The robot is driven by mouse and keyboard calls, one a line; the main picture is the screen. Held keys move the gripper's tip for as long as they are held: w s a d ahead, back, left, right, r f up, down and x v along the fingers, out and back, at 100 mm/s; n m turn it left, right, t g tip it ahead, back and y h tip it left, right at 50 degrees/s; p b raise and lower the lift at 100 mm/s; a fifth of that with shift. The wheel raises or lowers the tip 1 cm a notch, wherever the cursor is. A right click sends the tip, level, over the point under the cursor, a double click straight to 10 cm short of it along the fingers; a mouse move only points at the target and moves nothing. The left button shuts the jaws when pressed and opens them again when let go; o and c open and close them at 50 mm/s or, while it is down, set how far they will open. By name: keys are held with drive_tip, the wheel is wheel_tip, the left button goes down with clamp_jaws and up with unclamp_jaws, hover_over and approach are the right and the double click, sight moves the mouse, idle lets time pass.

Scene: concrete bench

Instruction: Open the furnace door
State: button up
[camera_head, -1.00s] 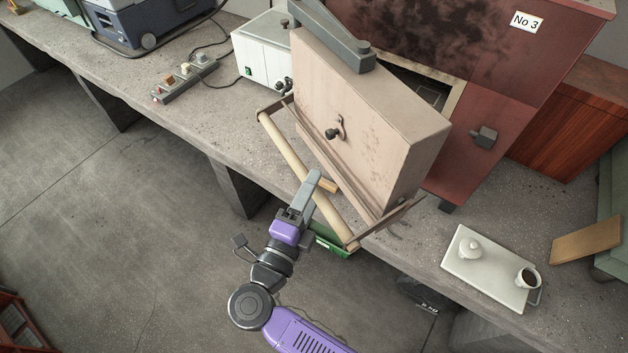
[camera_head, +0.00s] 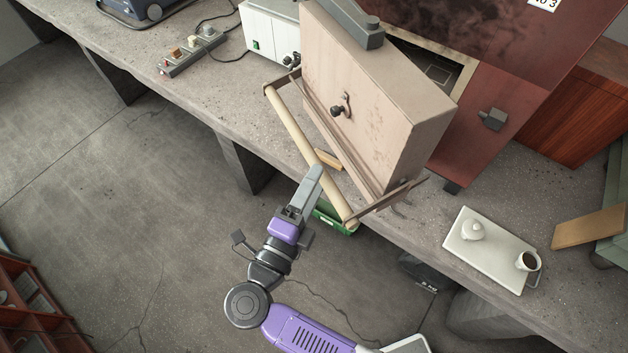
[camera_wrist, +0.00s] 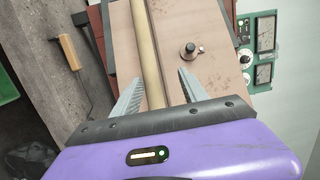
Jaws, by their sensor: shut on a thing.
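The furnace door (camera_head: 395,125) is a thick pale block with a small dark knob (camera_head: 338,110). It stands open, swung out from the reddish furnace (camera_head: 500,70), and part of the framed opening (camera_head: 440,65) shows behind it. A long pale handle bar (camera_head: 290,120) runs across its front on two brackets. My gripper (camera_head: 314,178) is at the lower half of this bar and shut on it. In the wrist view the bar (camera_wrist: 148,50) runs down between my gripper's fingers (camera_wrist: 158,90); the exact contact is hard to see.
A white tray (camera_head: 465,257) with a lidded pot and a dark-filled cup lies on the bench to the right. A white control box (camera_head: 268,38) stands left of the door. A wooden-handled tool (camera_head: 328,159) lies below it.

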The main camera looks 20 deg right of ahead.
drive_tip(key=shift+r, duration=0.1)
drive_tip(key=b+v, duration=0.2)
drive_tip(key=v, duration=0.5)
drive_tip(key=shift+s+a, duration=0.3)
